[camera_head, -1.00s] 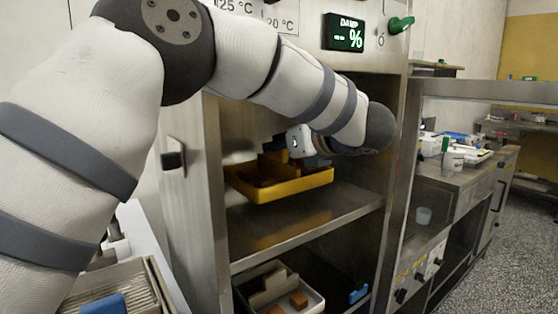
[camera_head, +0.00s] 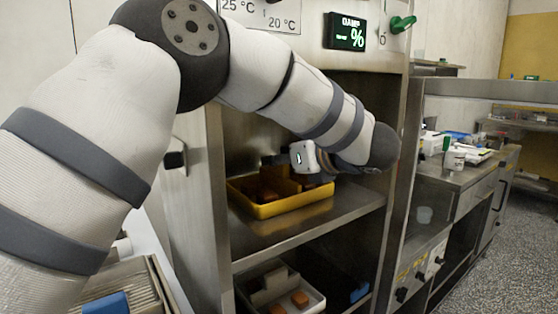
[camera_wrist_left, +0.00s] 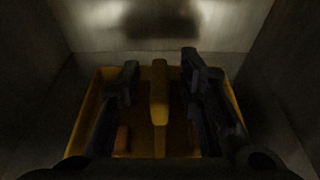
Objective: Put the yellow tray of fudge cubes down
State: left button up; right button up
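The yellow tray (camera_head: 290,207) is inside the steel cabinet, level and seemingly resting on the middle shelf. It also shows in the left wrist view (camera_wrist_left: 88,112), with a raised yellow handle (camera_wrist_left: 159,92) along its middle. Brown fudge cubes (camera_wrist_left: 122,139) lie in it, dim and partly hidden by the fingers. My left gripper (camera_wrist_left: 160,66) reaches down over the tray. Its two dark fingers stand on either side of the handle, with a visible gap on each side. In the head view the fingers are mostly in shadow. My right gripper is not in view.
The middle shelf (camera_head: 300,232) has bare room in front of the tray. Cabinet walls stand close on both sides. Below is a pale tray (camera_head: 315,301) with orange-brown cubes and a blue object (camera_head: 359,291). A steel counter (camera_head: 470,165) stands at the right.

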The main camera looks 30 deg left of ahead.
pick_arm(q)
jog(key=v, duration=1.1)
jog(key=shift+d, duration=0.15)
jog(key=shift+s, duration=0.1)
